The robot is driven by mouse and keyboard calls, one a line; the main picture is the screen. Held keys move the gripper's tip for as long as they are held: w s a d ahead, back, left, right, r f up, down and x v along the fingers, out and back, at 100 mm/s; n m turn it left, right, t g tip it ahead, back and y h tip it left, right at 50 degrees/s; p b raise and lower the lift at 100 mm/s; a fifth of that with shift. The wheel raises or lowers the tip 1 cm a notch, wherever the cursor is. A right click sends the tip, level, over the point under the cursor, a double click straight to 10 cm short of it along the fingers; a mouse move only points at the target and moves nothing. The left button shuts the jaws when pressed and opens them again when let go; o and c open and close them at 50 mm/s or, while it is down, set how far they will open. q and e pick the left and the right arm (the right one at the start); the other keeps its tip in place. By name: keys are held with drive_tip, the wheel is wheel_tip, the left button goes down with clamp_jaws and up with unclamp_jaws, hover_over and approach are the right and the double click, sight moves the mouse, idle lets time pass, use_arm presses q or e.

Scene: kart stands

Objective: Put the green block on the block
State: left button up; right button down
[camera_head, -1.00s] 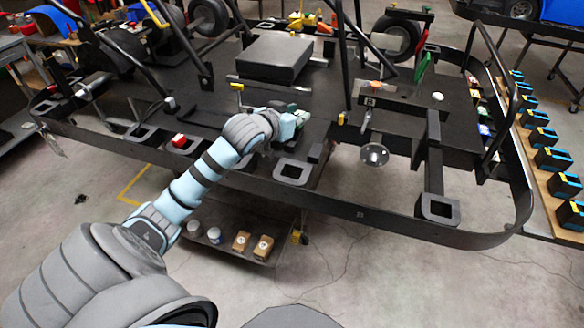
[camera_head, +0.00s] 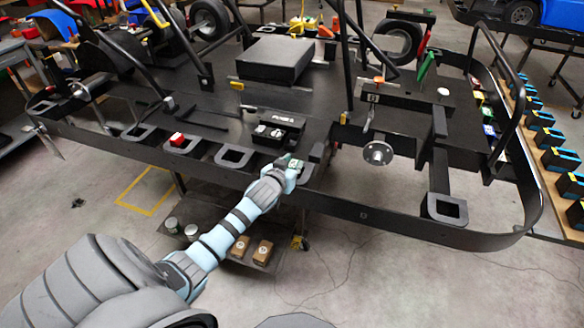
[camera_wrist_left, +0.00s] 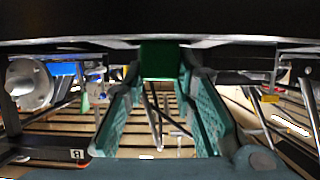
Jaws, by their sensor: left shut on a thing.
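My left gripper (camera_head: 293,164) is at the front edge of the kart stand, over or at the rightmost of the row of square black blocks (camera_head: 306,173), partly covering it. In the left wrist view the green block (camera_wrist_left: 160,60) is between the tips of the two teal fingers, which are shut on it. In the head view the green block is mostly hidden by the gripper. I cannot tell whether it touches the black block. Another square black block (camera_head: 235,156) to the left has an empty opening. My right gripper is not in view.
A red block (camera_head: 178,140) sits on another square black block. A black box (camera_head: 278,130) with light round parts lies behind the gripper. A metal disc (camera_head: 378,153) stands to the right. The black rim (camera_head: 400,222) runs along the stand's front.

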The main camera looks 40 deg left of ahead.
use_arm(q)
drive_tip(key=shift+r, duration=0.1)
drive_tip(key=o, duration=0.9)
drive_tip(key=shift+o, duration=0.2)
drive_tip(key=shift+r, duration=0.1)
drive_tip(key=p+v, duration=0.2)
drive_tip(key=v, duration=0.9)
drive_tip(key=shift+s+p, duration=0.3)
drive_tip(key=shift+s, duration=0.15)
